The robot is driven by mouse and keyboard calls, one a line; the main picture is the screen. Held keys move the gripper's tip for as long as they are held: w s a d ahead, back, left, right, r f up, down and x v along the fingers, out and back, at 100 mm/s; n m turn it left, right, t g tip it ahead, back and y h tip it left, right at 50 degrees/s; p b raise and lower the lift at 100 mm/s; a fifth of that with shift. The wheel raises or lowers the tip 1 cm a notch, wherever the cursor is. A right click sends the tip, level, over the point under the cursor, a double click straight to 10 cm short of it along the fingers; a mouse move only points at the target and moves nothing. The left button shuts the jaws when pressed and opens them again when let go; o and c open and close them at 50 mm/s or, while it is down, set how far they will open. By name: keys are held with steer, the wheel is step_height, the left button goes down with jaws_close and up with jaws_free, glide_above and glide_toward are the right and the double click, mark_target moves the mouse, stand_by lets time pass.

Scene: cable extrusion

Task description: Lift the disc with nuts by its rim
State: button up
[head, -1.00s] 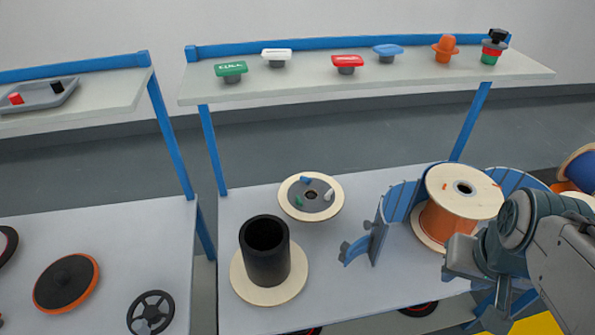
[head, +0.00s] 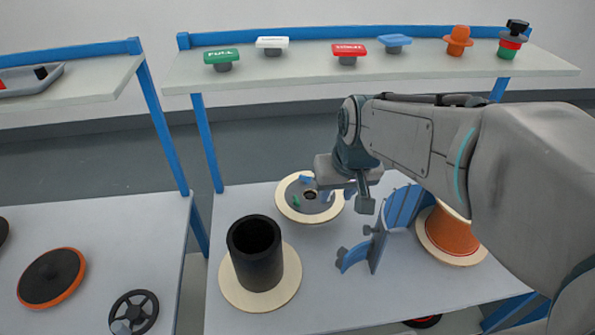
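The disc with nuts (head: 290,208) is a round, pale wooden disc with a grey centre and a dark hub hole. It lies on the lower table. A blue nut (head: 304,180) and a green nut (head: 296,201) show on it; the lighter nut is hard to make out beside my gripper. My gripper (head: 345,195) hangs over the disc's right side, pointing down, and hides part of its right rim. One finger shows clearly at its right end, set apart from the hand's middle, so it looks open. I cannot see contact with the rim.
A black cylinder (head: 254,262) on a wooden base stands at the front left. A blue curved bracket (head: 375,240) and an orange spool (head: 452,232) stand to the right. A shelf (head: 300,76) with coloured buttons runs above, behind my arm.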

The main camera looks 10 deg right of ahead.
steer(key=w+a+f+b, duration=0.2)
steer(key=w+f+b, duration=0.3)
steer(key=w+f, duration=0.45)
steer(key=n+t+b, duration=0.1)
steer(key=n+b, duration=0.1)
steer(key=b, duration=0.3)
glide_toward(295, 196)
steer(key=x, duration=0.1)
steer(key=b+x, duration=0.1)
steer(key=x, duration=0.1)
steer(key=shift+w+d+f, duration=0.1)
steer(key=shift+w+d, duration=0.05)
steer(key=shift+d, duration=0.05)
steer(key=shift+b+x, duration=0.5)
steer(key=shift+x, duration=2.6)
steer(key=shift+w+a, duration=0.1)
steer(key=shift+a, duration=0.1)
jaws_close()
